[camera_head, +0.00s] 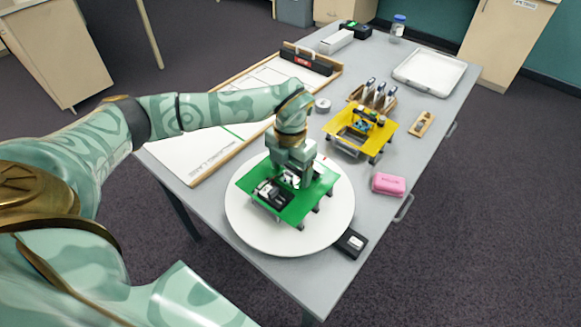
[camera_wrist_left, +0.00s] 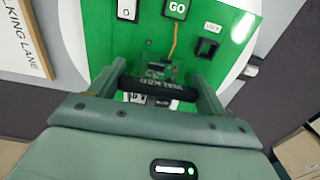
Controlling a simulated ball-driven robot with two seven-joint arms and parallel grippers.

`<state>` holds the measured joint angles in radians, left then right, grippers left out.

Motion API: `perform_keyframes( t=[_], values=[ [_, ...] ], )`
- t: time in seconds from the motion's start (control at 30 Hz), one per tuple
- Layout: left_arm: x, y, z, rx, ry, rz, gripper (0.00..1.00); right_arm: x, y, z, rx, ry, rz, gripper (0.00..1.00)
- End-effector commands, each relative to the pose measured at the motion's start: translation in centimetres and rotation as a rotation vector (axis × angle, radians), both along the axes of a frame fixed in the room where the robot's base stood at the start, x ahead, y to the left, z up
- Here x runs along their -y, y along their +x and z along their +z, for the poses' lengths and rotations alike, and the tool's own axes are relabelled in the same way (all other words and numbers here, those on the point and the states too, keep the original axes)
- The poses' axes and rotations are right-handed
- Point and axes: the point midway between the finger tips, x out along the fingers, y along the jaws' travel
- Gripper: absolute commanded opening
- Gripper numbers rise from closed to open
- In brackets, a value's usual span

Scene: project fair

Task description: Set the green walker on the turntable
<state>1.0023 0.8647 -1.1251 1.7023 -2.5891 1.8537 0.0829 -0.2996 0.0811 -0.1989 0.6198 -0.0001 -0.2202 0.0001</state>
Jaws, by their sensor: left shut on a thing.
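The green walker (camera_head: 296,212) is a flat green deck with dark fittings and short legs. It is over the round white turntable (camera_head: 265,236) near the table's front. Its legs look at or very near the disc; I cannot tell for sure whether they touch. My left gripper (camera_head: 293,172) comes down on it from above and is shut on its dark handle bar. The left wrist view shows the bar between the fingers (camera_wrist_left: 160,90), with the green deck (camera_wrist_left: 228,22) below and a "GO" label. My right gripper is not in view.
A yellow walker (camera_head: 377,131) stands behind, to the right. A pink block (camera_head: 389,184) and a small black box (camera_head: 350,243) are close to the turntable's right side. A white lane board (camera_head: 188,155) lies at left, a white tray (camera_head: 432,73) at the back right.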

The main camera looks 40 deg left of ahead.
Motion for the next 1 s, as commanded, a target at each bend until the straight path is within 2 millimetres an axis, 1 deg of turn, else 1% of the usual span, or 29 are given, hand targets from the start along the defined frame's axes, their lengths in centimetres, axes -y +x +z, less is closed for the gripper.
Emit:
perform_keyframes(
  t=[0.03,0.07,0.1,0.13,0.37,0.47,0.57,0.8,0.9,1.0],
  values=[
    [0.0,0.0,-0.1,0.000,0.000,0.000,0.49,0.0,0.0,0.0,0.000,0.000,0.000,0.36],
    [0.0,0.0,-0.1,-0.001,0.000,0.000,0.84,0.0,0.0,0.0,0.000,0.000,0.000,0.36],
    [0.0,0.0,-0.1,-0.001,0.000,0.000,0.96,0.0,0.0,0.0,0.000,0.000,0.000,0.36],
    [0.0,0.0,-0.1,-0.001,0.000,0.000,0.98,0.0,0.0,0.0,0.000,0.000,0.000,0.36],
    [0.0,0.0,-0.1,-0.001,0.000,0.000,0.98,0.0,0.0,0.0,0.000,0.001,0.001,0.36],
    [0.0,0.0,0.4,0.000,0.000,0.001,0.98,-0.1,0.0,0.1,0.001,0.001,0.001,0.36],
    [0.0,0.1,2.0,0.004,0.001,0.001,0.98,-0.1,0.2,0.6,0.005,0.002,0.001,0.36],
    [0.0,0.1,7.8,0.006,0.001,0.000,0.98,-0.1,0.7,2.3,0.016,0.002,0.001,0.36],
    [0.0,0.1,9.8,0.005,0.001,0.000,0.98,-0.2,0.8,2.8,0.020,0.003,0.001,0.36],
    [0.0,0.0,11.2,0.003,0.000,0.001,0.98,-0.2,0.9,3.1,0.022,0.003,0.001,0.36]
  ],
)
